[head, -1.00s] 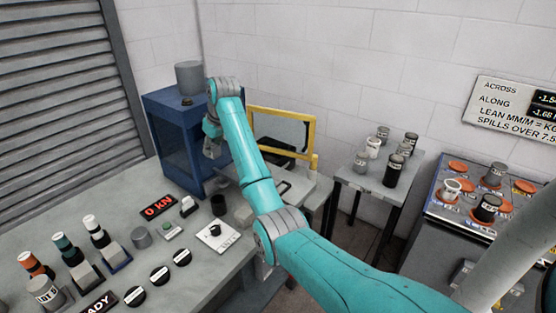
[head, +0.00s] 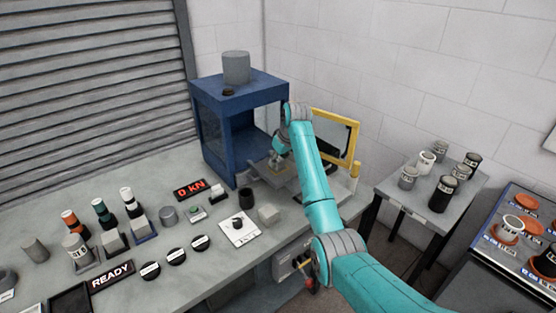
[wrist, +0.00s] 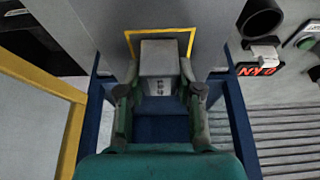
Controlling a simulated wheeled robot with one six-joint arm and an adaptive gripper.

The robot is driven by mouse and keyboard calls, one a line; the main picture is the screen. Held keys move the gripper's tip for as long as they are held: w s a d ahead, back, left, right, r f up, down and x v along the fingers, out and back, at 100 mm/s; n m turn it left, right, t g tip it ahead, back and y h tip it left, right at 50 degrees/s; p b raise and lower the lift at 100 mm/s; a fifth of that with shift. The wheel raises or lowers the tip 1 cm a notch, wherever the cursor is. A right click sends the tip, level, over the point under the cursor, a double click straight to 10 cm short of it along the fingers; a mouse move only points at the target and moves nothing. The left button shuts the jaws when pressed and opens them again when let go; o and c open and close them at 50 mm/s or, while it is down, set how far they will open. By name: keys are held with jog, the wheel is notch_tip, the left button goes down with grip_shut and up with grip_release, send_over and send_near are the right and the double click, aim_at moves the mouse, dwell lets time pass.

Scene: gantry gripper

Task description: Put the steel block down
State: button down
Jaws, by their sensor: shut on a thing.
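My gripper (wrist: 160,76) is shut on the steel block (wrist: 160,56), a grey box with a small dark marking on its near face. One finger lies on each side of it in the wrist view. A yellow square outline (wrist: 131,33) shows on the grey surface beyond the block; I cannot tell whether the block touches that surface. In the head view my gripper (head: 274,161) is at the open front of the blue press frame (head: 237,100), low down near its grey plate. The block is hard to make out there.
A yellow-framed guard (head: 356,150) stands right of my gripper. A black cup (head: 245,199), a dial panel (head: 238,229) and a pale block (head: 268,214) are on the bench in front. A side table (head: 412,200) with several canisters is at right.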

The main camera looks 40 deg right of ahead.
jog(key=c, duration=0.8)
grip_release()
jog(key=shift+o, duration=0.2)
jog(key=v, duration=1.2)
jog(key=shift+a+r, duration=0.1)
